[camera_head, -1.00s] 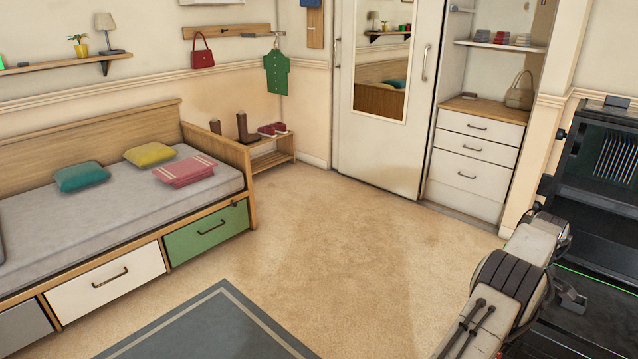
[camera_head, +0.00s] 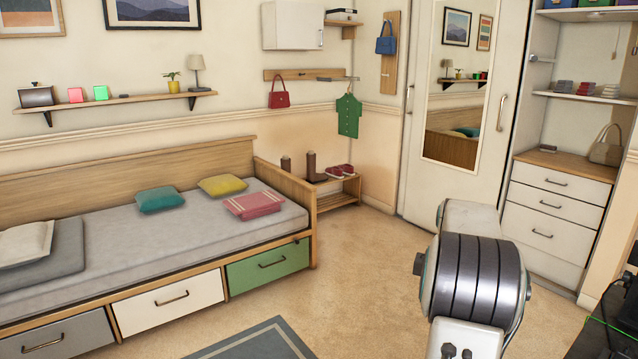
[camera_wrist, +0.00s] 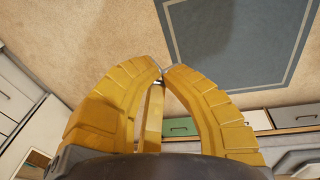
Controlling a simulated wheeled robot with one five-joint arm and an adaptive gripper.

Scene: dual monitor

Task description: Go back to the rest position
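My gripper (camera_wrist: 163,73) shows in the wrist view with its yellow fingers curved inward and their tips together. It is shut and nothing shows between the fingers. It hangs over the beige floor, close to the edge of the grey rug in that picture. In the head view my arm stands at the lower right of centre, in front of the sliding door, and the gripper itself is not visible there.
A daybed (camera_head: 150,243) with drawers lines the left wall. A shoe rack (camera_head: 335,193) stands beyond it. The mirrored door (camera_head: 417,145) and a chest of drawers (camera_head: 558,190) are behind my arm. The floor (camera_head: 345,260) between is clear, with a grey rug (camera_head: 262,345) at the front.

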